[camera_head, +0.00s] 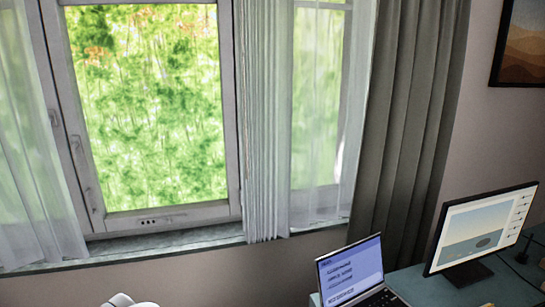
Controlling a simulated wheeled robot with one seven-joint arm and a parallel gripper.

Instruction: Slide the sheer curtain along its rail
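A white sheer curtain (268,120) hangs over the right part of the window, bunched in tight folds at its left edge and thinner toward the right. Another sheer curtain (30,150) hangs at the far left. The window pane between them is uncovered. The rail is above the picture and hidden. A small white rounded part (128,299) shows at the bottom edge, perhaps part of my arm. I cannot make out my gripper's fingers.
A heavy grey curtain (408,120) hangs right of the window. A laptop (352,270) and a monitor (484,232) stand on a teal desk (425,288) at lower right. A window sill (165,243) runs below the window. A picture (520,45) hangs at upper right.

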